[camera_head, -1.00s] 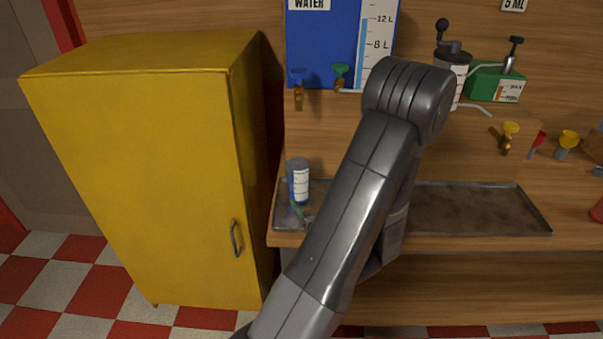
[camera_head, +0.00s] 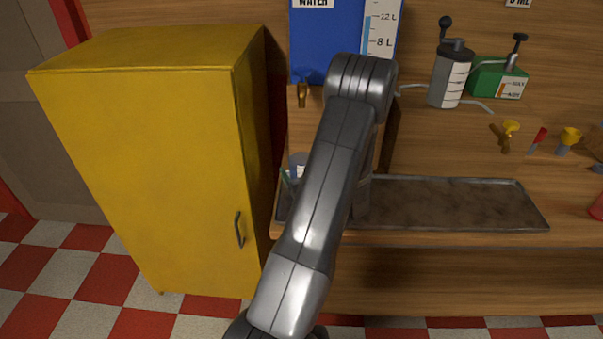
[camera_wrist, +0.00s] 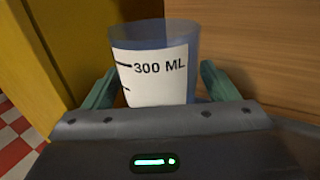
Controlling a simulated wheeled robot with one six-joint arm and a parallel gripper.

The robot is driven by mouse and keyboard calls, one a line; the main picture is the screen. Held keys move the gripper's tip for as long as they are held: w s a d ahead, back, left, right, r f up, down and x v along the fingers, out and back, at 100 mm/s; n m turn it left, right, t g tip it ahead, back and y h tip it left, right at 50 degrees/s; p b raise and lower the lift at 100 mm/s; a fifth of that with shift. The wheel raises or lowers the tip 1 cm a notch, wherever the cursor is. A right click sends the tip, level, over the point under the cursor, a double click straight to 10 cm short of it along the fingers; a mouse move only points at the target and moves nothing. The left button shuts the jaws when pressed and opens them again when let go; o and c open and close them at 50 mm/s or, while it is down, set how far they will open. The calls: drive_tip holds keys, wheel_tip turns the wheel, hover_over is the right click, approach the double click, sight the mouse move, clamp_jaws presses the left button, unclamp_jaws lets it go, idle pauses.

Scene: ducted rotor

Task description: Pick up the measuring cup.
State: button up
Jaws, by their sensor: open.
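The measuring cup (camera_wrist: 155,75) is a clear bluish cup with a white label reading 300 ML. In the wrist view it stands upright between the two green fingers of my gripper (camera_wrist: 158,88), which is open with a finger on each side. I cannot tell whether either finger touches it; the cup's lower part is hidden behind the gripper body. In the head view only a small part of the cup (camera_head: 298,163) shows at the left end of the metal tray (camera_head: 460,182), with a green finger beside it. My arm covers most of that area.
A yellow cabinet (camera_head: 150,150) stands close to the left of the workbench (camera_head: 450,236). A blue water tank (camera_head: 328,40) with a tap is behind the cup. A hand-cranked container (camera_head: 449,80) and a green box (camera_head: 500,78) are at the back right. The tray's right part is empty.

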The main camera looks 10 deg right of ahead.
sight(299, 155)
drive_tip(key=shift+c, duration=0.4)
drive_tip(key=c, duration=1.2)
drive_tip(key=shift+o, duration=0.2)
drive_tip(key=shift+r, duration=0.1)
wheel_tip(299, 155, up, 10)
drive_tip(key=shift+f, duration=0.2)
drive_tip(key=shift+r+p, duration=1.35)
drive_tip(key=shift+r, duration=1.25)
